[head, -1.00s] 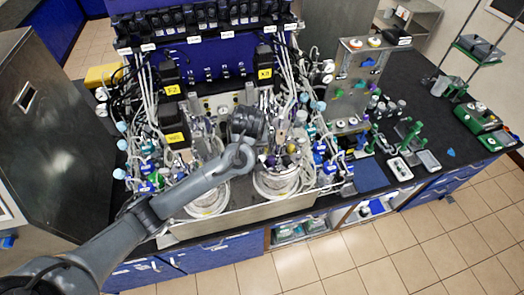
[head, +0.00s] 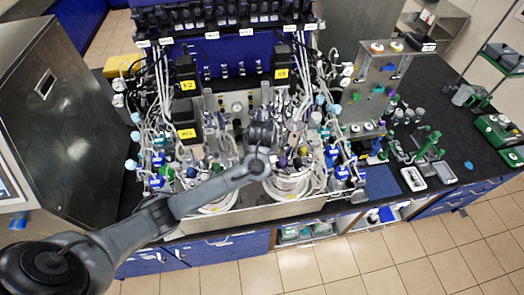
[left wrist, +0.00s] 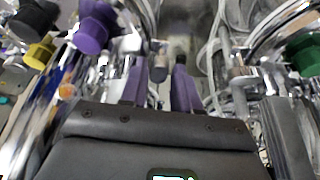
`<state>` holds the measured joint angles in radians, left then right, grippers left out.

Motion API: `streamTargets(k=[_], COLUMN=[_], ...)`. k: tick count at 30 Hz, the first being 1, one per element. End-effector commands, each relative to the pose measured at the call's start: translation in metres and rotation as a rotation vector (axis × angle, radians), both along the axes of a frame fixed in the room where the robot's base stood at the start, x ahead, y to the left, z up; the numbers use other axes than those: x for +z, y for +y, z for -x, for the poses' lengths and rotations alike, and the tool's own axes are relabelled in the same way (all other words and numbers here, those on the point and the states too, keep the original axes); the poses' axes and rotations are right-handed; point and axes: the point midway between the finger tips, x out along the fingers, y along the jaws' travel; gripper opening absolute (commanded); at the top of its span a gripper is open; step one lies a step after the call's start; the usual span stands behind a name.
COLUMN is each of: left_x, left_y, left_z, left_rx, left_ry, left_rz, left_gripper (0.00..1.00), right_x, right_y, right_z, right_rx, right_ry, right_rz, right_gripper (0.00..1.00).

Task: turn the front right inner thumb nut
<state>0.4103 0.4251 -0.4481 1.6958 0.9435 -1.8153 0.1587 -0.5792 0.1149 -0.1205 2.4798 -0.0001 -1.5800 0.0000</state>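The twin bioreactors stand side by side on the black bench, with the right vessel (head: 288,186) beside the end of my left arm. My left gripper is at the right vessel's crowded top; its fingers are too small to make out in the head view. In the left wrist view, the left gripper (left wrist: 159,75) has its two purple fingers apart. A small grey cylindrical fitting (left wrist: 158,67), possibly a thumb nut, shows between them, apparently with gaps on both sides. I cannot tell which nut it is. My right gripper is not in view.
Tubes and cables crowd both vessels. In the left wrist view, a purple cap (left wrist: 91,36), a yellow-based black knob (left wrist: 38,53) and a green cap (left wrist: 303,54) lie around the fingers. A panel (head: 372,88) stands right of the reactors. The floor in front is clear.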

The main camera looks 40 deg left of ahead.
Motion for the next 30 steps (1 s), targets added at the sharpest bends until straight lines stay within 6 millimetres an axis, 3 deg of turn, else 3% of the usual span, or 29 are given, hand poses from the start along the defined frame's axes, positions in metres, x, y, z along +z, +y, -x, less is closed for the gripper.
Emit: streamTargets(k=[1, 6, 19, 30], left_x=[0.0001, 0.0002, -0.0008, -0.0011], left_y=[-0.0001, -0.0001, -0.0002, 0.0027], left_z=[0.0, 0.0, 0.0013, 0.0033], left_rx=[0.0, 0.0, -0.071, -0.355], left_ry=[0.0, 0.0, 0.0, -0.001], left_rz=[0.0, 0.0, 0.004, 0.007], left_gripper=[0.23, 0.0, 0.0, 0.0], right_x=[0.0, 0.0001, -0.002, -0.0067], right_y=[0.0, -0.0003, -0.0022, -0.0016], right_z=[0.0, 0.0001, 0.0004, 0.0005], right_rx=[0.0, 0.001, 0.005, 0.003], right_ry=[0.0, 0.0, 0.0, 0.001], right_rz=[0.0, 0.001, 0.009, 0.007], right_gripper=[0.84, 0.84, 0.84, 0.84])
